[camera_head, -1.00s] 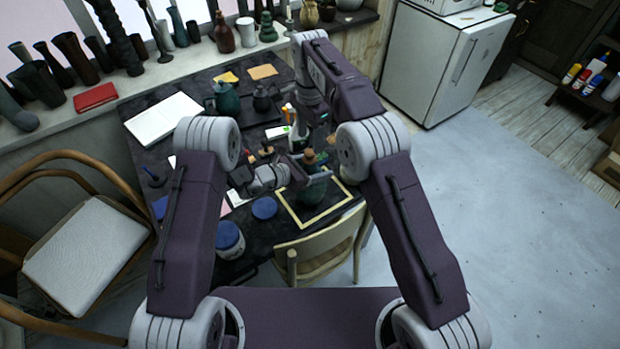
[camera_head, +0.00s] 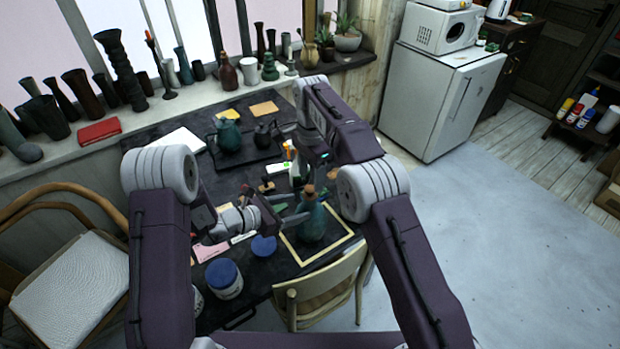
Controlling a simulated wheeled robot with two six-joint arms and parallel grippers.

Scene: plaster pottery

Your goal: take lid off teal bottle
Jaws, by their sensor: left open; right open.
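The teal bottle (camera_head: 312,224) stands upright inside a pale square frame (camera_head: 289,249) on the dark table, near its front right. Its brown lid (camera_head: 308,189) is on top of the neck. My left gripper (camera_head: 290,212) is open, just left of the bottle at about shoulder height. Its fingers point at the bottle, and I cannot tell whether they touch it. My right gripper (camera_head: 322,174) comes down from above, open, close behind and above the lid. Its fingertips are small and partly unclear.
A teal teapot (camera_head: 229,135) and a dark jug (camera_head: 265,133) stand on a tray further back. A white spray bottle (camera_head: 296,170) is close behind the bottle. Blue-lidded jars (camera_head: 225,278) and a chair (camera_head: 322,288) are in front. Vases line the windowsill.

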